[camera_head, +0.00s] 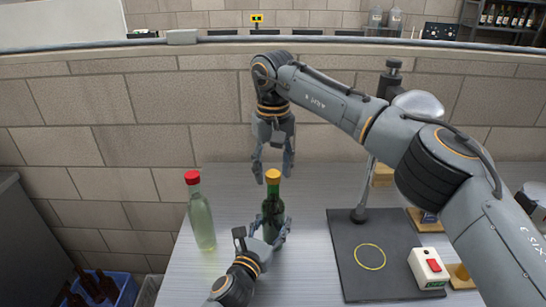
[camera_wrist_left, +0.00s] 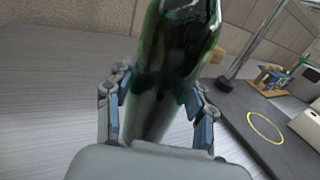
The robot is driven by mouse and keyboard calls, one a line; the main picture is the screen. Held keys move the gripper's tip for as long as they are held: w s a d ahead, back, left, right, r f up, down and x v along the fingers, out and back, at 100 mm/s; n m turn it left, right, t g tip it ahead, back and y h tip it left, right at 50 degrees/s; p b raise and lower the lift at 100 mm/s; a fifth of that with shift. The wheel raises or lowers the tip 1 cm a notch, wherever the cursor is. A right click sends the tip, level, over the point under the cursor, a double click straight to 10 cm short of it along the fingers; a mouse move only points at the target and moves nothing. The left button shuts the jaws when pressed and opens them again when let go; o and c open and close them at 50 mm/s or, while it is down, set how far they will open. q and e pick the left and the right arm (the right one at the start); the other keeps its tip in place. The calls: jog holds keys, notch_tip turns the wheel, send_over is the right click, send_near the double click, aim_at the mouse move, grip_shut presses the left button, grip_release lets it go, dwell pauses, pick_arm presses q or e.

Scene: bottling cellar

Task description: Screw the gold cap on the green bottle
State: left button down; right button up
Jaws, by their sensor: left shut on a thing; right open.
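The green bottle (camera_head: 272,208) stands upright on the table, with the gold cap (camera_head: 273,176) on top of its neck. I cannot tell how tightly the cap sits. My left gripper (camera_head: 268,228) is shut around the bottle's body. In the left wrist view the dark glass of the green bottle (camera_wrist_left: 178,50) rises between its two fingers (camera_wrist_left: 160,104); the cap is out of that view. My right gripper (camera_head: 273,168) points down from above and is open. Its fingers are on either side of the cap, with gaps showing.
A pale bottle with a red cap (camera_head: 201,215) stands left of the green bottle. A brick wall is behind.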

jog(key=shift+f, duration=0.1)
grip_shut()
dwell(0.3)
